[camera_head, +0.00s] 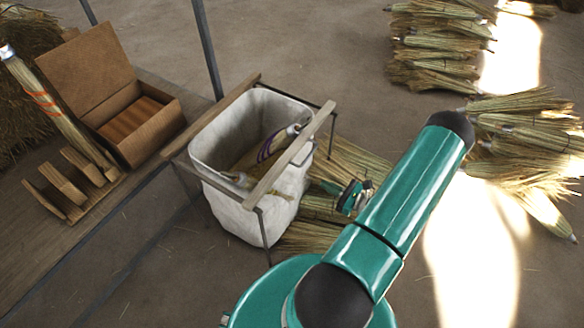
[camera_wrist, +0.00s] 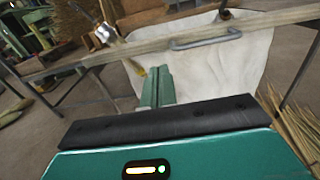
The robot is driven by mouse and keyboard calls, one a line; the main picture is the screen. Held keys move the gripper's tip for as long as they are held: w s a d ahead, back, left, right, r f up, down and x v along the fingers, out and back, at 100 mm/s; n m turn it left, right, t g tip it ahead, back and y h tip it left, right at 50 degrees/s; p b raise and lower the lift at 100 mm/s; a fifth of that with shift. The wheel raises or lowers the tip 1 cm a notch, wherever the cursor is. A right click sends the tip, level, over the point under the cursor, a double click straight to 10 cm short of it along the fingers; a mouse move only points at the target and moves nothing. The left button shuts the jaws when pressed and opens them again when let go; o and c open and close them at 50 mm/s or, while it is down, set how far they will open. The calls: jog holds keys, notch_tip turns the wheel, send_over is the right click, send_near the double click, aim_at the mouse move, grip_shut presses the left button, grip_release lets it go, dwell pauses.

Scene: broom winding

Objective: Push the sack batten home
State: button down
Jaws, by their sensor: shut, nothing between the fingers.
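A white sack (camera_head: 235,205) hangs open in a thin metal frame. One pale wooden batten (camera_head: 290,155) lies across the right part of its mouth, and another (camera_head: 215,115) lies along its left side. In the wrist view a batten (camera_wrist: 120,53) with a grey bar handle (camera_wrist: 205,40) crosses above the white sack cloth (camera_wrist: 225,72). My gripper (camera_head: 332,187) is to the right of the sack, below the near batten's level. In the wrist view its fingers (camera_wrist: 157,75) are shut and empty, pointing at the cloth below the batten; contact cannot be told.
A wooden bench (camera_head: 110,205) at left carries an open wooden box (camera_head: 145,130), upright wooden slats (camera_head: 62,180) and a broom (camera_head: 45,100). Straw bundles lie beside the sack (camera_head: 320,215) and at right (camera_head: 525,130). Bundles with purple binding (camera_head: 268,148) are inside the sack.

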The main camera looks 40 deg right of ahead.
aim_at(286, 165)
jog(key=x, duration=1.4)
